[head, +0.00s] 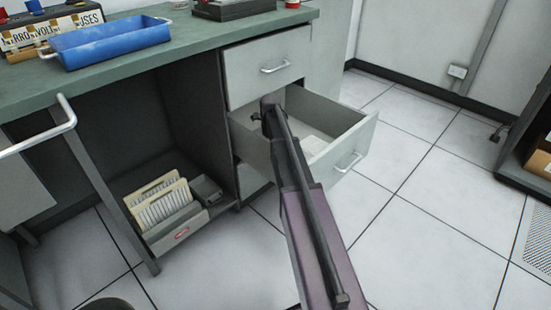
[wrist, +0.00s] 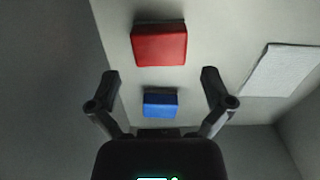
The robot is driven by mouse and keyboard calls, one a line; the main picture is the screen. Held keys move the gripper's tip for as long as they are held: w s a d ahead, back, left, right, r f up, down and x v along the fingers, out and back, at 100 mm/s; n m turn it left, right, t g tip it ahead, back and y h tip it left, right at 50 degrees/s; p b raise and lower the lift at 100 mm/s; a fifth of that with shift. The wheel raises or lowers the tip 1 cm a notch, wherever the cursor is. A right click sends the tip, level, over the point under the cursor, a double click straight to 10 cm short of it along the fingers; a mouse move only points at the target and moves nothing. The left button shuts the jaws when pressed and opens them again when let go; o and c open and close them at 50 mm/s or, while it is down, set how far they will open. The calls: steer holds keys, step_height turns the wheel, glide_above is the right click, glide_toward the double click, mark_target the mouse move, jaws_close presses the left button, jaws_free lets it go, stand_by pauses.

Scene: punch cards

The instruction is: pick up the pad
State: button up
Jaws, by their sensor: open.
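A white flat pad-like item (wrist: 283,70) lies in the open drawer (head: 365,139), on the right in the wrist view; it shows partly in the head view (head: 313,146). A red block (wrist: 159,45) and a smaller blue block (wrist: 160,104) lie in the same drawer, in the middle of the wrist view. I cannot tell which of these the task calls the pad. My gripper (wrist: 159,88) is open and empty inside the drawer space, its fingertips either side of the line of the two blocks. In the head view my arm hides the red and blue blocks.
A closed drawer (head: 266,68) sits above the open one under the green bench top (head: 200,50). A blue tray (head: 110,42) stands on the bench. A grey bin of cards (head: 180,232) stands in the lower shelf space.

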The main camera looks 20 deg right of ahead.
steer(key=shift+f+b, duration=1.95)
steer(key=shift+f, duration=0.25)
steer(key=c, duration=0.9)
